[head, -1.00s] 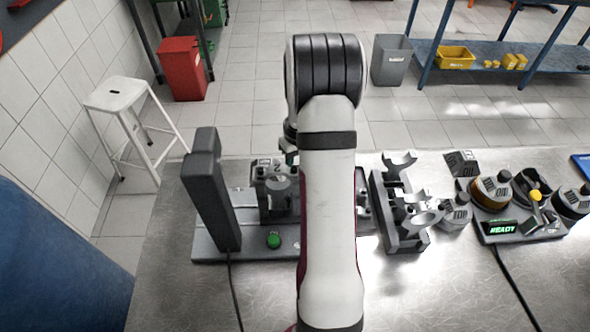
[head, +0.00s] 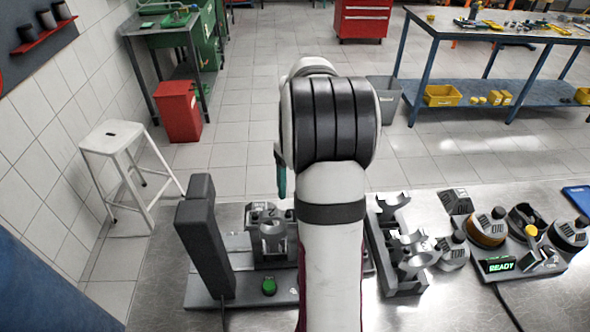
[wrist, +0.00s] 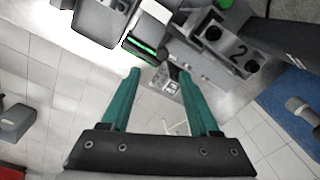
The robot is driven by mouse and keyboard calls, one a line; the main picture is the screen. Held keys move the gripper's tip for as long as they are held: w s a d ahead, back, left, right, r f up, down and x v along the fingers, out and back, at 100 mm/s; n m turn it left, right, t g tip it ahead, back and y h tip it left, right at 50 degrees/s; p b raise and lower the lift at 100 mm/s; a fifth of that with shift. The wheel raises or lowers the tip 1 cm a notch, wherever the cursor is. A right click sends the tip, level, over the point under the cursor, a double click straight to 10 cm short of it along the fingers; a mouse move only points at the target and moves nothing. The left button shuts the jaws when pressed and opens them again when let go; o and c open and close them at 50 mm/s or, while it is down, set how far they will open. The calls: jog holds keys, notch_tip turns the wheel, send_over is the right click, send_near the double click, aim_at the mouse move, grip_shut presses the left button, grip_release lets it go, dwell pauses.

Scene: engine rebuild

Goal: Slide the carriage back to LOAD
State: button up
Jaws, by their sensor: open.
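The carriage (head: 272,240) appears to be the grey block with a round cradle, on the dark base plate (head: 235,287). It sits beside the tall dark post, and my arm hides the right part of the plate. No LOAD mark is readable. My gripper (head: 281,172) shows as a teal finger beyond the arm, above and behind the fixture. In the wrist view my gripper (wrist: 160,74) has two teal fingers spread apart with nothing held between them. A grey block marked 2 (wrist: 240,55) with dark holes lies beyond the right finger, apart from it.
A tall dark post (head: 205,237) and a green button (head: 269,286) are on the plate's left side. A grey cradle stand (head: 400,250) is right of my arm. The bench's front right is mostly clear.

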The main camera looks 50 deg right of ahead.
notch_tip(320, 180, up, 5)
jog(key=shift+d+r, duration=0.1)
jog(key=shift+d, duration=0.05)
